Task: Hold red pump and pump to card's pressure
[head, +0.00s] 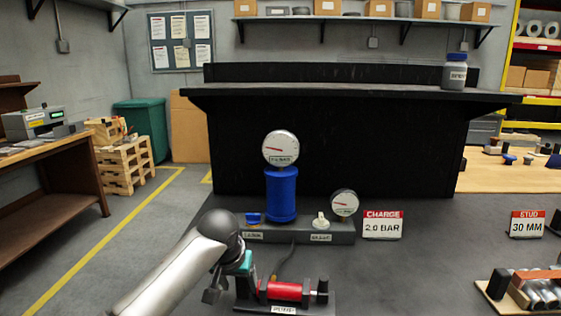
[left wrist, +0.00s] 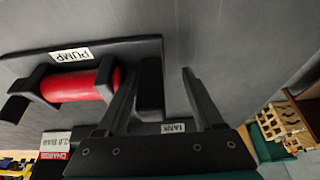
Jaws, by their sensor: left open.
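The red pump (head: 285,291) lies on a black base on the dark bench, with black end pieces. In the left wrist view the red cylinder (left wrist: 80,85) shows beside an upside-down PUMP label. My left gripper (head: 228,288) is open at the pump's left end. In the left wrist view its fingers (left wrist: 158,92) appear on either side of a black end block; contact cannot be told. A white card (head: 383,226) reads CHARGE 2.0 BAR. A gauge (head: 281,148) tops the blue tank (head: 281,196); its needle points left. My right gripper is out of view.
A smaller gauge (head: 344,204), a blue knob (head: 253,218) and a white knob (head: 321,220) are on the tank's base. A STUD 30 MM card (head: 527,224) and a wooden tray (head: 493,291) of metal parts are at right. Bench between is clear.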

